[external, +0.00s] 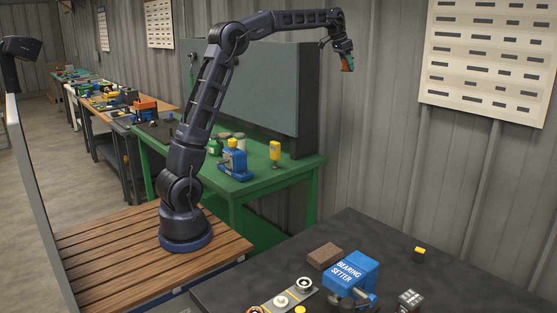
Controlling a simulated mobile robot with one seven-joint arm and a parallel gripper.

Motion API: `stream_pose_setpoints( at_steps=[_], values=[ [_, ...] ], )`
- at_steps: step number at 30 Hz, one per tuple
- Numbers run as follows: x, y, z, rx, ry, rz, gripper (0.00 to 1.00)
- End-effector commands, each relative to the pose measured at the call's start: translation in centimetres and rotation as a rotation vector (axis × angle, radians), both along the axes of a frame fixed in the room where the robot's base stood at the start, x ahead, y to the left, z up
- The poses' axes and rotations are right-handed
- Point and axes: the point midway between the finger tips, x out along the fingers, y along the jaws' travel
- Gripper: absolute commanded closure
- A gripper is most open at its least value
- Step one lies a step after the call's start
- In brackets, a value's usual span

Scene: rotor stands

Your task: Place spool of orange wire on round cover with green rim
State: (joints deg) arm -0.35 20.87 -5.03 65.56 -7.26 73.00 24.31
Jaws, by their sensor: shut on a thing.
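My gripper (344,54) is raised high at the end of my outstretched arm, in front of the corrugated wall. It is shut on a small orange-red thing (348,65) with a greenish edge. This may be the spool of orange wire, but it is too small to tell. It hangs in the air, well above and behind the dark table. An orange ring-shaped thing (257,309) is cut off by the bottom edge of the picture; I cannot tell what it is. I cannot make out a round cover with a green rim.
The dark table (350,228) holds a blue bearing setter (352,272), a brown block (325,256), a grey strip (268,301) with round parts, and a small yellow-and-black thing (420,253). A green bench (258,183) with a grey panel (247,80) stands behind my arm.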

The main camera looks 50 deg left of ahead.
Motion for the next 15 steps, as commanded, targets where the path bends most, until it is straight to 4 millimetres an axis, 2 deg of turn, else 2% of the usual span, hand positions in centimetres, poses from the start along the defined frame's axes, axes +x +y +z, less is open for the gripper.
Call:
stream_pose_setpoints(
  at_steps=[15],
  values=[
    [-0.8, 6.0, 5.5, -0.001, -0.002, -0.006, 0.78]
  ],
)
